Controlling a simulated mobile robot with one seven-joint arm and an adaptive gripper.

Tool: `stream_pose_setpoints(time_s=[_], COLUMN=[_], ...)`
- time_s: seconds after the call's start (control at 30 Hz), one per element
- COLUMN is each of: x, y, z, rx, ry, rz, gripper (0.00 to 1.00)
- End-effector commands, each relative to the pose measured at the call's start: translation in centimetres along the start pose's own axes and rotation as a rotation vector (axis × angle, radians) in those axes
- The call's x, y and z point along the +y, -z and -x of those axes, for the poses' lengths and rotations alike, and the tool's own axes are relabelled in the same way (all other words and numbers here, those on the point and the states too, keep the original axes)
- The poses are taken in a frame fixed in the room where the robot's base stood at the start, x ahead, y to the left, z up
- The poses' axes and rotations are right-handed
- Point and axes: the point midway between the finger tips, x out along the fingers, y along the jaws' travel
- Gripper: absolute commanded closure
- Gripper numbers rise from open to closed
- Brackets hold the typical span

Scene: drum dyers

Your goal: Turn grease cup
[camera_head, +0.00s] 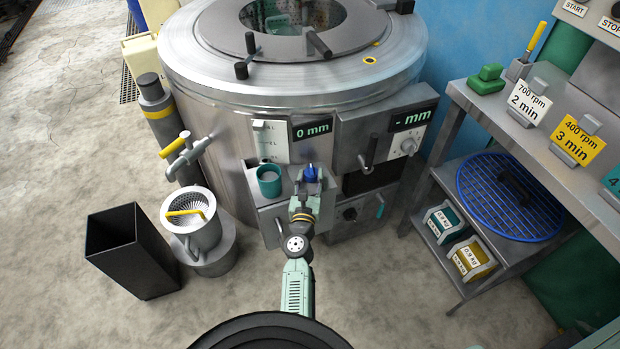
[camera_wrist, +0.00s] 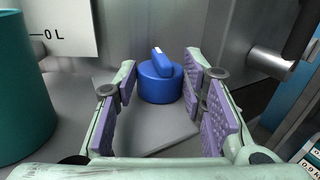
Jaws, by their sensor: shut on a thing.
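The grease cup is a blue round cap with a raised bar handle and a white mark on the bar. It stands upright on a grey metal shelf (camera_wrist: 150,125) at the front of the drum machine. It is in the middle of the wrist view (camera_wrist: 160,88) and small in the head view (camera_head: 311,173). The gripper also shows in the head view (camera_head: 309,182), partly covering the cap. The cap's lower back is hidden.
A teal cup (camera_head: 269,182) stands just left of the grease cup. A gauge panel (camera_head: 270,138) and a "0 mm" display (camera_head: 312,129) are behind. A control box (camera_head: 385,125) with a lever juts out to the right. A black bin (camera_head: 130,250) stands on the floor at left.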

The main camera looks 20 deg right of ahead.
Motion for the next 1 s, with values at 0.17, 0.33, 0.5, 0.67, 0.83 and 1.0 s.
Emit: stream_pose_setpoints(time_s=[0.17, 0.33, 0.5, 0.67, 0.83, 1.0], x=[0.19, 0.56, 0.79, 0.85, 0.80, 0.82], y=[-0.13, -0.46, -0.31, -0.24, -0.20, -0.21], z=[-0.06, -0.22, -0.32, -0.26, -0.23, -0.23], rx=[0.000, 0.002, 0.005, 0.010, 0.011, 0.011], ry=[0.007, 0.084, 0.187, 0.245, 0.257, 0.256], rz=[-0.001, -0.001, -0.002, -0.001, -0.001, -0.001], gripper=[0.90, 0.90, 0.90, 0.90, 0.90, 0.90])
